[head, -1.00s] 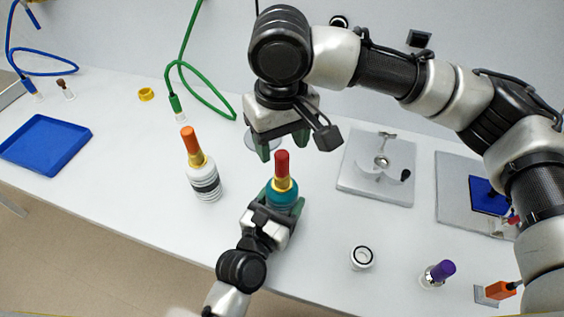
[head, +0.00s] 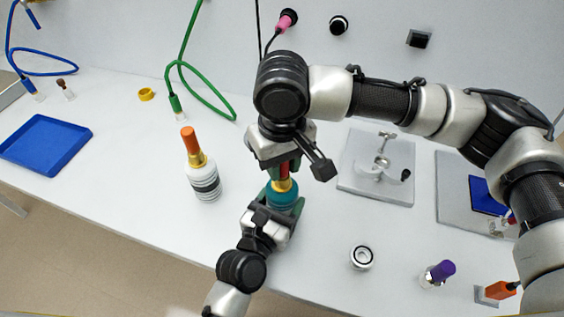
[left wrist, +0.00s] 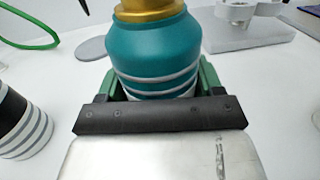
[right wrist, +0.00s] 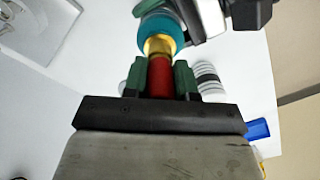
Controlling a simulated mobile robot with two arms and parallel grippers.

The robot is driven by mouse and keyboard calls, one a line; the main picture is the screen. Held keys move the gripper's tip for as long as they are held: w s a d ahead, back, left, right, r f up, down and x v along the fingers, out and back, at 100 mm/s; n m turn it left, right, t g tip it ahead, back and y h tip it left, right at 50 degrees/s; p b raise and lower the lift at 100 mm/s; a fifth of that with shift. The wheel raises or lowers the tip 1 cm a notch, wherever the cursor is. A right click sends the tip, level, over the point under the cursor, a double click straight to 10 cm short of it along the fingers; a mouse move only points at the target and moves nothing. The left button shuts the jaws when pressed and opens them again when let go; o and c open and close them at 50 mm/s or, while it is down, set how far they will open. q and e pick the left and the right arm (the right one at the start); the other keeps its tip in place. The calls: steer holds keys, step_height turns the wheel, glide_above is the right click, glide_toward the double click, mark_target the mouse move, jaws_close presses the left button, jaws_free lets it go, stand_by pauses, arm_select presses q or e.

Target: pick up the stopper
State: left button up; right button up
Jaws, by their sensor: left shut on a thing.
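The red stopper (head: 284,171) stands upright in the gold neck of a teal bottle (head: 282,197). My left gripper (head: 284,204) is shut on the teal bottle, its green fingers on either side of the body, as the left wrist view (left wrist: 157,75) shows. My right gripper (head: 281,168) points down over the stopper and hides its top in the head view. In the right wrist view its green fingers (right wrist: 161,78) stand close on both sides of the red stopper (right wrist: 160,77). I cannot tell whether they press on it.
A white bottle with an orange top (head: 203,178) stands left of the teal bottle. A blue tray (head: 45,145) lies far left. A plate with a small device (head: 376,168), a white ring-topped jar (head: 362,257) and a purple-topped vial (head: 438,272) are to the right.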

jaws_close()
step_height(320, 180, up, 17)
stand_by(0.9)
arm_select(q)
steer(key=o, duration=1.1)
